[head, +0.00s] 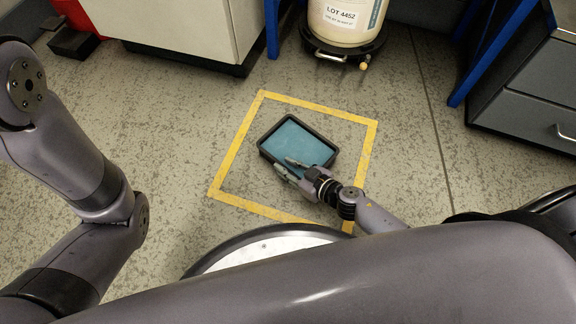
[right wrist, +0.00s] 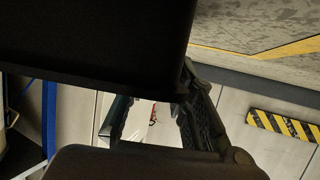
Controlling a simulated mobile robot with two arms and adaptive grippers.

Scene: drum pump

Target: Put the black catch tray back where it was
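The black catch tray (head: 262,152) is a shallow rectangle with a blue-green inside. In the head view it shows within the yellow taped square, lying slanted. My right gripper (head: 291,167) is at its near left edge. Its two fingers show apart, one over the inside and one by the outer wall. In the right wrist view the dark tray (right wrist: 90,45) fills the upper left and hides the fingertips; a clear gap shows between the fingers (right wrist: 158,112). Contact with the wall is not clear. My left gripper is not in view.
Yellow tape (head: 235,147) marks a square on the speckled floor. A white drum labelled LOT 4452 (head: 345,18) stands on a black wheeled base behind it, between blue posts. A grey cabinet (head: 175,28) is back left, grey drawers (head: 530,120) right. Floor left of the square is clear.

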